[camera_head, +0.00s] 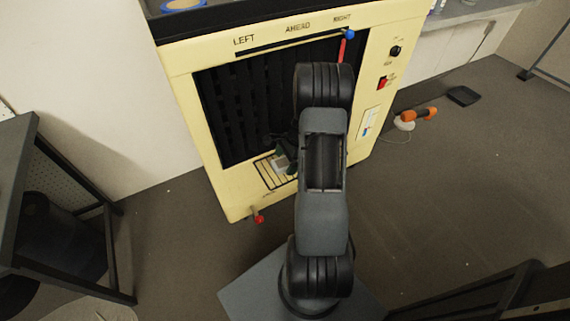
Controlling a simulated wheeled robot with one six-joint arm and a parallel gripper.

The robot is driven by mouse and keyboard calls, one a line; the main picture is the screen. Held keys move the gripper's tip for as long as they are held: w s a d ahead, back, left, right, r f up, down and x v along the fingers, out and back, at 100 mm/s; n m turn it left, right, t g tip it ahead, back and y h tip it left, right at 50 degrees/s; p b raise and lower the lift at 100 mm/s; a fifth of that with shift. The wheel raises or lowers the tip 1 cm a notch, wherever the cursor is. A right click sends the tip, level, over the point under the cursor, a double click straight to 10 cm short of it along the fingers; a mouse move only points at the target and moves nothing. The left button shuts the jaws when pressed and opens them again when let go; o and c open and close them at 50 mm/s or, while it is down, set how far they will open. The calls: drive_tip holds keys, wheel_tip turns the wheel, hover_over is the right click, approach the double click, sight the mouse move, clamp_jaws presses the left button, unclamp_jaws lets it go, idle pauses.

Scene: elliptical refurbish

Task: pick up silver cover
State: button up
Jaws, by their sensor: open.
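My arm reaches forward over the lower front of a yellow machine cabinet (211,150). My gripper (284,154) is at the cabinet's dark opening, left of the arm, and mostly hidden by it. It is open. A small pale silver piece (281,164) shows right beside the gripper, above a slatted panel (266,176); it may be the silver cover. I cannot tell whether the gripper touches it. No other silver cover is clearly visible.
The cabinet has a blue-tipped lever (345,48), a red switch (383,83) and a red knob (259,219) sticking out low. An orange tool (419,115) lies on the floor at right. A dark table (22,165) stands at left. Floor right of the cabinet is mostly clear.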

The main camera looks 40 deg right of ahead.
drive_tip(key=shift+f, duration=0.15)
drive_tip(key=c, duration=1.2)
drive_tip(key=shift+o, duration=0.2)
